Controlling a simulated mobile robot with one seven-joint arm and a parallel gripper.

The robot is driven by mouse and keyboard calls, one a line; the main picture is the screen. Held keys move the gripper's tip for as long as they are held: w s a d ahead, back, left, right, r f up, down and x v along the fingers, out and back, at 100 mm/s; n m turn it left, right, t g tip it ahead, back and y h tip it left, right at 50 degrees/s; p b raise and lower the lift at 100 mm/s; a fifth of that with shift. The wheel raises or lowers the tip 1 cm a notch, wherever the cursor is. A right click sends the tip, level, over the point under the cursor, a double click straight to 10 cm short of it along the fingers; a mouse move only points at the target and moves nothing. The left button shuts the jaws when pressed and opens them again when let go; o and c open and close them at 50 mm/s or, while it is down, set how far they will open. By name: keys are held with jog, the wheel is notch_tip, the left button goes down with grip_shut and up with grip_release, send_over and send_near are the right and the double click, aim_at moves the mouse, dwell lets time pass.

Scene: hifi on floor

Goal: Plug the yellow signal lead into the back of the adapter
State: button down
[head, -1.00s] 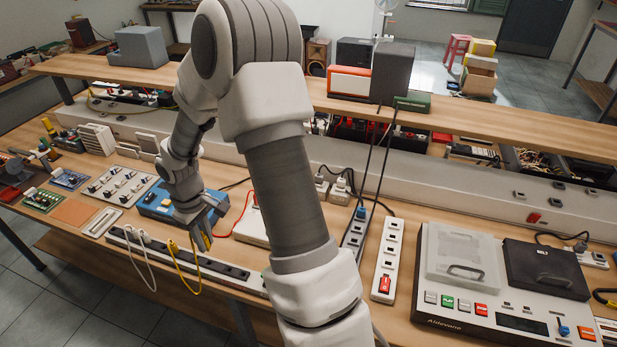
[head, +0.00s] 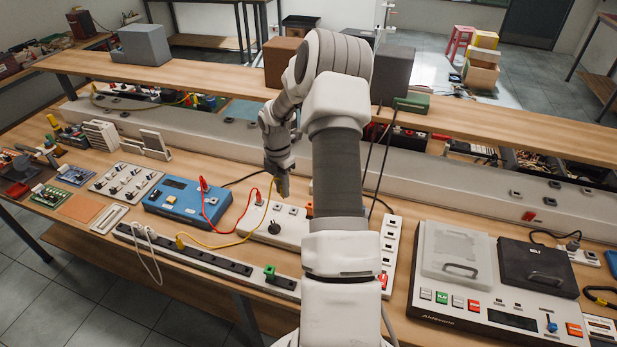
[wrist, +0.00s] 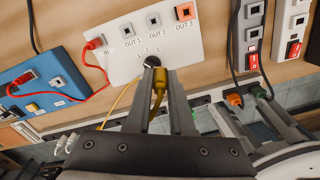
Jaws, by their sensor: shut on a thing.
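My gripper (head: 282,192) is shut on the yellow signal lead's plug, above the white box (head: 240,222). In the wrist view the yellow plug (wrist: 159,82) sits between the fingers (wrist: 160,78). The lead (head: 225,246) sags left to a yellow end (head: 180,243) at the long strip. The white box (wrist: 124,63) has a red plug in IN, sockets OUT 1, OUT 2 and an orange OUT 3 (wrist: 184,12), and a black knob (wrist: 152,61) near the fingertips. A small green block (head: 270,271) stands on the long strip. I cannot tell for certain which piece is the adapter.
A blue box (head: 187,203) stands left of the white box, joined to it by a red lead (head: 230,222). The long socket strip (head: 215,262) runs along the front edge. A white strip (head: 392,250) and a large console (head: 490,285) lie right. A shelf (head: 220,85) overhangs behind.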

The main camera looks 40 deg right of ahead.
jog(key=shift+s+d+f+n+b, duration=0.45)
jog(key=shift+d+f+n, duration=0.4)
jog(key=shift+d, duration=0.45)
jog(key=shift+s+d+f+n+b, duration=0.25)
jog(key=shift+s+d+f+n, duration=0.3)
jog(key=shift+d+f, duration=0.55)
jog(key=shift+s+d+f+n+b, duration=0.4)
jog(key=shift+d+f+n, duration=0.35)
jog(key=shift+d, duration=0.75)
jog(key=shift+s+f+b, duration=0.1)
jog(key=shift+f+b, duration=0.55)
jog(key=shift+f, duration=0.3)
dwell(0.7)
jog(key=c, duration=0.7)
grip_release()
jog(key=shift+r, duration=0.1)
notch_tip(320, 180, up, 22)
jog(key=p, duration=0.3)
jog(key=shift+w+a+r, duration=0.15)
jog(key=shift+w+a, duration=0.2)
